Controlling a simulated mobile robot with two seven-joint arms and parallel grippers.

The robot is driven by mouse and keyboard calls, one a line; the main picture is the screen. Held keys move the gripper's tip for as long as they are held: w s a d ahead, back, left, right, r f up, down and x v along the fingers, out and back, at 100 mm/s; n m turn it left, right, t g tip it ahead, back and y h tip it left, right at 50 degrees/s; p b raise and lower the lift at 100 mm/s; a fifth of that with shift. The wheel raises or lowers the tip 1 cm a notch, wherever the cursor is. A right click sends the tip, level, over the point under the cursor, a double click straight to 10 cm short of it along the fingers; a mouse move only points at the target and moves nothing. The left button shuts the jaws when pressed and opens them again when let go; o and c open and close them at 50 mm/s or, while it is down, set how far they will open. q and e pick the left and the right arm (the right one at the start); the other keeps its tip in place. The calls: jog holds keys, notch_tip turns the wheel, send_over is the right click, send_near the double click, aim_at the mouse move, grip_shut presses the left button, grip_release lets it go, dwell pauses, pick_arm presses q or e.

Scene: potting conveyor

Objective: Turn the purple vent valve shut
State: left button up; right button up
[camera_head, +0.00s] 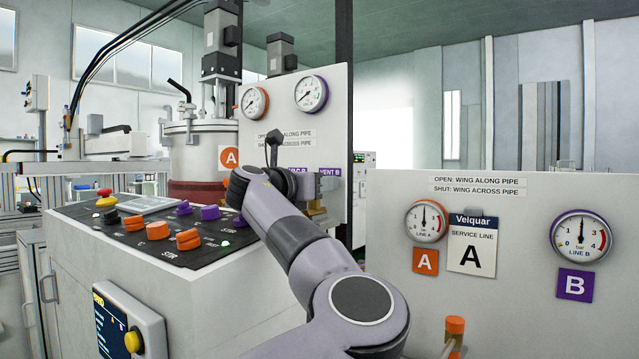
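The purple "VENT B" label (330,172) is on the white gauge panel (335,110) in the middle of the head view. I cannot make out the purple vent valve itself; my arm covers much of the area below the label. Some brass fitting (317,208) shows just right of my wrist. My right gripper is not in view.
A sloped black console (140,232) with orange and purple knobs and a red button (105,193) stands left of my arm. A second white panel (500,280) with two gauges stands at the right, with an orange-topped brass valve (455,326) low in front.

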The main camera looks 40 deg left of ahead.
pick_arm(q)
grip_shut()
